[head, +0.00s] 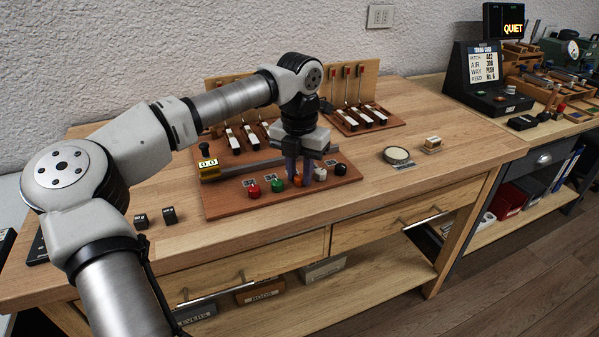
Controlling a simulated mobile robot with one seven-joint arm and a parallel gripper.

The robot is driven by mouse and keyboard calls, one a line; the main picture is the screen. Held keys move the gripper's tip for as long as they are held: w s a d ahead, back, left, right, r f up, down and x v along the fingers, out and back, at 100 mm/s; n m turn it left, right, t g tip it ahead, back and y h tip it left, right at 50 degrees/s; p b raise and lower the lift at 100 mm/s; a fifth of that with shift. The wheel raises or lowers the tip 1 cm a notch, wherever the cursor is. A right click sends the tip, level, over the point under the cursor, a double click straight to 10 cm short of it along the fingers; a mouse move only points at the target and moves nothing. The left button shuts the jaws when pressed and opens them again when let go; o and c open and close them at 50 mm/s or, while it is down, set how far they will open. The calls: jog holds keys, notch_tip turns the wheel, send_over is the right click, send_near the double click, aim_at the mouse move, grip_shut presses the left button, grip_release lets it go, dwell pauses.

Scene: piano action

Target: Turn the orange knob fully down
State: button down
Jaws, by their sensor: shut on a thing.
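The orange knob (298,181) is in a row of coloured knobs on the wooden board, in the head view. My gripper (299,172) points straight down over the row, and its fingers are closed on the orange knob. The fingers and palm hide the knob's upper part. Which way the knob is turned cannot be seen.
A red knob (254,190) and a green knob (278,185) stand to the left. A white knob (320,174) and a black knob (340,169) stand to the right. A yellow "0.0" display (208,164) is at the board's left. A round dish (397,155) lies further right.

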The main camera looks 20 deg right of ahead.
aim_at(300, 177)
jog(key=shift+n, duration=0.5)
jog(key=c, duration=1.2)
grip_release()
notch_tip(300, 177, up, 14)
jog(key=shift+s+f, duration=0.15)
